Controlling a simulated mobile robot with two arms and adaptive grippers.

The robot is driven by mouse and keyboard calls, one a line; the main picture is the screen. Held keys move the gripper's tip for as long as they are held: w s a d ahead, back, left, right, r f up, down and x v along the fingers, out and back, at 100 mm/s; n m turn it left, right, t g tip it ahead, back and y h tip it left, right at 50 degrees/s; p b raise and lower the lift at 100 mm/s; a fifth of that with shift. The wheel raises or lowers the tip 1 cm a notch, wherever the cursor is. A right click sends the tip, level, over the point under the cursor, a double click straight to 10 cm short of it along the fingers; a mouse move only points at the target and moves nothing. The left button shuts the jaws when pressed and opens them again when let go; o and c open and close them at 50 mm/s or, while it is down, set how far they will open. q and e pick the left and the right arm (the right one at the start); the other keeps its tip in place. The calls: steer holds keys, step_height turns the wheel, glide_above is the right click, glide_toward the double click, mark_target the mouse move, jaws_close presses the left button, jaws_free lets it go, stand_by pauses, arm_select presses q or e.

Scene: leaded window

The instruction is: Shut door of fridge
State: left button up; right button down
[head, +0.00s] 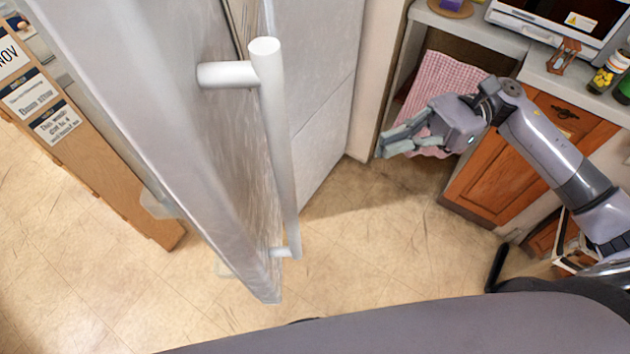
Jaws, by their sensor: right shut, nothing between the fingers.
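The fridge door (150,110) stands open, its large silver panel running from the top left toward the lower middle. Its long white bar handle (279,150) is on the side facing right. My right gripper (390,146) is shut and empty, to the right of the handle and apart from it, in front of a pink checked towel. My left gripper is not in view. The fridge's inside is hidden by the door.
A counter (480,32) with a microwave (560,20) and jars (608,72) stands at the right, above orange-brown wooden cabinets (510,160). The pink checked towel (447,80) hangs there. A wooden board with labels (100,165) is at the left. Tiled floor (350,250) is clear between door and cabinets.

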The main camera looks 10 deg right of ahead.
steer(key=s+p+x, duration=0.1)
steer(key=p+x, duration=0.7)
steer(key=x, duration=0.6)
steer(key=shift+s+n+g, duration=0.2)
steer(key=shift+n+g, duration=0.1)
steer(key=shift+n, duration=0.1)
